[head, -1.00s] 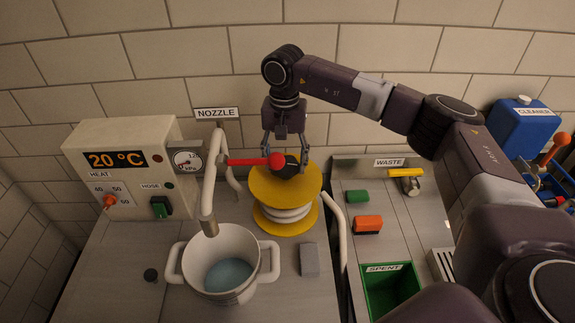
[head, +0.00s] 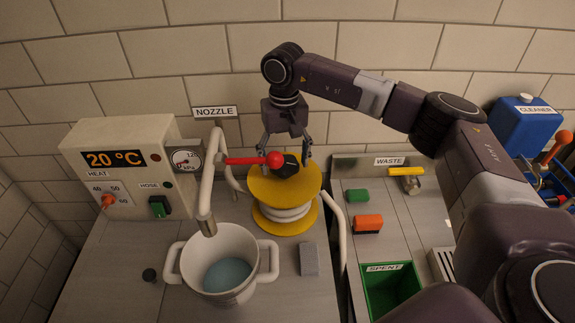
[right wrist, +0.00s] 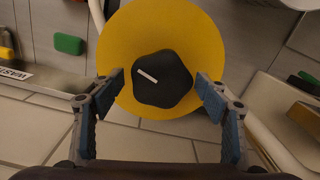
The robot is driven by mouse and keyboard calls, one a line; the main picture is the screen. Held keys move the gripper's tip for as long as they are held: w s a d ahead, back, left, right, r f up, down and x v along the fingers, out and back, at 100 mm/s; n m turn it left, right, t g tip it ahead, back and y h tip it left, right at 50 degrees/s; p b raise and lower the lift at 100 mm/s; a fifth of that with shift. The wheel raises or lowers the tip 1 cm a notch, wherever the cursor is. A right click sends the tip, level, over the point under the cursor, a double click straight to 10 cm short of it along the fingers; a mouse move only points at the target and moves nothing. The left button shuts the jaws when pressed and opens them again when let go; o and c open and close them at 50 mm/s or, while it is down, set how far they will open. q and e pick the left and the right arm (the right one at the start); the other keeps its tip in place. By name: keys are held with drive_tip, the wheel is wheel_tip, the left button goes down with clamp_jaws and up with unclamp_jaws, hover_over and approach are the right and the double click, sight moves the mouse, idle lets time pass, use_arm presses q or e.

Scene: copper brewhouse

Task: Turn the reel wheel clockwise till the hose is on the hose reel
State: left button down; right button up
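The hose reel (head: 275,188) has two yellow discs, with white hose (head: 285,213) wound between them. A free length of white hose (head: 335,225) runs from behind the reel down its right side. The reel wheel (right wrist: 162,79) is a black, five-lobed knob with a white mark, on top of the upper yellow disc; a red ball lever partly covers it in the head view (head: 289,171). My right gripper (right wrist: 162,82) is open above it, its fingers on either side of the wheel with gaps visible. My left gripper is not in view.
The red-ended lever (head: 252,160) reaches close to the wheel from the nozzle pipe (head: 208,185). A white pot (head: 223,265) stands front left, a grey block (head: 309,260) in front of the reel. Green (head: 357,196) and orange (head: 368,224) blocks lie at right, near the green bin (head: 390,292).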

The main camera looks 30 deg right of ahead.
drive_tip(key=shift+f, duration=0.4)
drive_tip(key=c, duration=1.2)
